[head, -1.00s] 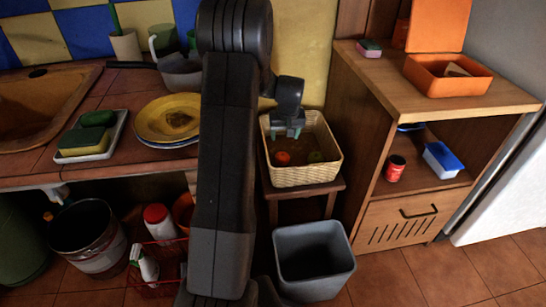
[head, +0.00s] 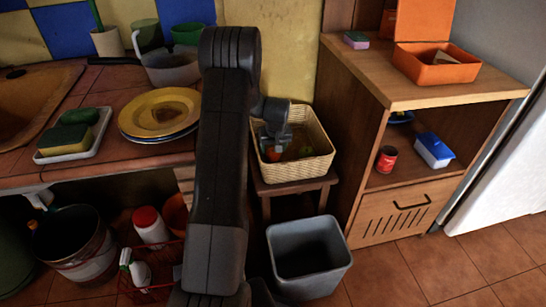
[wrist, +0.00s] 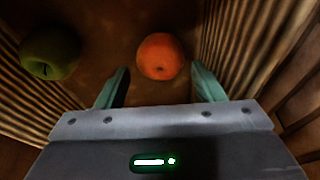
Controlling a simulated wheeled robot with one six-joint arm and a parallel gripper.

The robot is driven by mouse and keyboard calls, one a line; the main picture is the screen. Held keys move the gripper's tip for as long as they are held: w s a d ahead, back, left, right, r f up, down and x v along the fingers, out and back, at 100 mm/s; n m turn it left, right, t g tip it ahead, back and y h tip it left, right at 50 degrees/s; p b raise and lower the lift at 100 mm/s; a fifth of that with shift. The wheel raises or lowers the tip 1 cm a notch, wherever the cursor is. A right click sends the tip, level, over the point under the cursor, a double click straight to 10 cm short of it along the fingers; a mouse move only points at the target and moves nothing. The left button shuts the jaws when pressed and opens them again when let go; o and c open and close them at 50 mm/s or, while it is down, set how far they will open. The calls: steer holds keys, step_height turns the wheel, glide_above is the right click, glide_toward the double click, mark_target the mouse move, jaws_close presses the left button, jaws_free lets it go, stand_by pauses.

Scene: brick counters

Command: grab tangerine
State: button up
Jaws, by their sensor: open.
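The orange tangerine (wrist: 160,56) lies on the basket floor in the wrist view, just ahead of the gap between my fingers. In the wrist view my gripper (wrist: 160,78) is open, with one green finger on each side of the gap and nothing held. The wicker basket (head: 298,171) stands on a small brown stool, and my gripper is down inside it. A green apple (wrist: 49,53) lies left of the tangerine in the wrist view, clear of it.
Ribbed basket walls rise close on both sides in the wrist view. A grey bin (head: 308,262) stands below the stool. A wooden cabinet (head: 440,88) is to the right. Stacked plates (head: 160,112) sit on the tiled counter to the left.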

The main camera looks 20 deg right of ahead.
mark_target(273, 152)
steer(key=x, duration=0.3)
steer(key=shift+f+b, duration=0.1)
steer(key=shift+b, duration=0.2)
steer(key=shift+s, duration=0.1)
steer(key=c, duration=0.8)
steer(key=shift+o, duration=0.2)
